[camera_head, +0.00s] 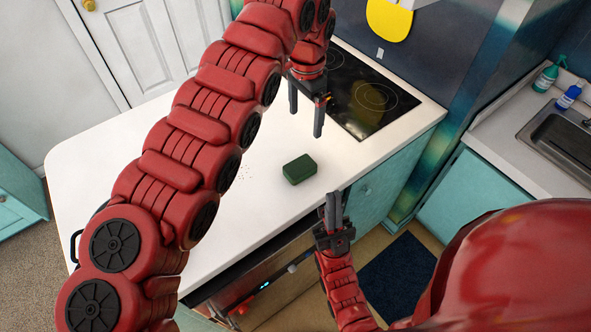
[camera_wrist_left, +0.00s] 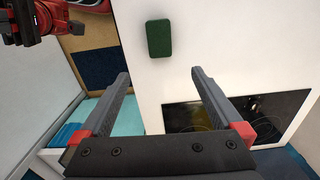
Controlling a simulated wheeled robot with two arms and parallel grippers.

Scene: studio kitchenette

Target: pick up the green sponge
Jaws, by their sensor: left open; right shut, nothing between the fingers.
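The green sponge (camera_head: 299,168) lies flat on the white counter (camera_head: 225,215), near its front edge. It also shows in the left wrist view (camera_wrist_left: 159,38), beyond my left fingertips and roughly between their lines. My left gripper (camera_head: 306,124) is above the counter by the cooktop, open and empty, with its fingers pointing down. The left wrist view shows its two fingers (camera_wrist_left: 162,80) spread apart with nothing between them. My right gripper (camera_head: 333,203) is shut and empty, pointing up just in front of the counter's edge, below the sponge in the head view.
A black cooktop (camera_head: 372,98) is set into the counter behind the sponge. An oven (camera_head: 262,283) is under the counter. A sink (camera_head: 560,128) and two bottles (camera_head: 568,97) are at the right. The counter around the sponge is clear.

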